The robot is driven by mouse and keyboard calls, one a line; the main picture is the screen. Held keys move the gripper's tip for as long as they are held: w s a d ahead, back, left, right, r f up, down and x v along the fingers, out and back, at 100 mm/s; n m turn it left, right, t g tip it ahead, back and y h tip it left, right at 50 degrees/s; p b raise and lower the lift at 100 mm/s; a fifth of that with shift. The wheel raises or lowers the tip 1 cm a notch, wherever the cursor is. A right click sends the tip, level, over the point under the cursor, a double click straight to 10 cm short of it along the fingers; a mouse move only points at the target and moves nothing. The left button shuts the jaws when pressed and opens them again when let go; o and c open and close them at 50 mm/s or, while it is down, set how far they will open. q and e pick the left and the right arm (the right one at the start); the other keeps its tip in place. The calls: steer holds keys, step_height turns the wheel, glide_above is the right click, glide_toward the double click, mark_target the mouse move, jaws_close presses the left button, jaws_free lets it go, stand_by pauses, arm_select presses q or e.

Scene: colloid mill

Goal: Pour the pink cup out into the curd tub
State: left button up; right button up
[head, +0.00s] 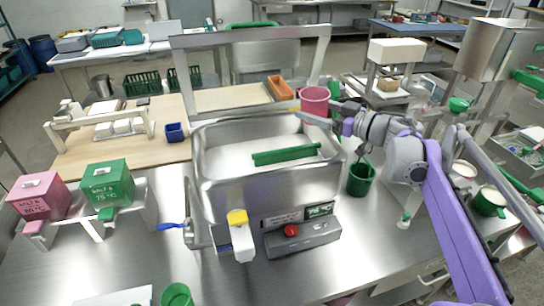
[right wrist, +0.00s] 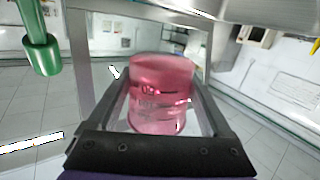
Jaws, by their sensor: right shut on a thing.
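The pink cup (head: 314,100) is held by my right gripper (head: 330,114) above the back right corner of the steel tub. In the right wrist view the cup (right wrist: 160,92) sits between the two fingers (right wrist: 160,105), with markings on its side. It looks about upright in the head view; its contents cannot be seen. The large steel tub (head: 265,203), which I take as the curd tub, stands at the middle of the table. It has pale contents, and a green bar (head: 285,154) lies across its inside. My left gripper is not in view.
A steel frame (head: 250,37) rises behind the tub. A green cup (head: 361,178) stands to its right, under my right arm. A control box (head: 303,238) with a red button is in front. Pink (head: 38,195) and green (head: 107,183) boxes stand at left.

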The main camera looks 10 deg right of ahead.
steer(key=shift+s+a+f+n, duration=0.1)
steer(key=shift+a+f+n, duration=0.25)
steer(key=shift+f+n, duration=0.25)
steer(key=shift+s+a+f+n+h, duration=0.2)
steer(key=shift+a+n+h, duration=0.1)
steer(key=shift+a+n, duration=0.1)
steer(key=a+f+n+h, duration=0.1)
steer(key=n, duration=0.1)
steer(key=a+f+n+h, duration=0.1)
steer(key=n, duration=0.1)
steer(key=f+n+h, duration=0.1)
steer(key=n, duration=0.1)
steer(key=shift+s+a+g, duration=0.3)
steer(key=shift+a+g, duration=0.1)
steer(key=shift+f+n+h, duration=0.3)
steer(key=shift+f+n, duration=0.05)
steer(key=shift+n, duration=0.15)
steer(key=shift+s+a, duration=0.1)
steer(key=shift+r+n+h+p, duration=0.4)
steer(key=shift+n+p, duration=0.2)
steer(key=shift+n, duration=0.1)
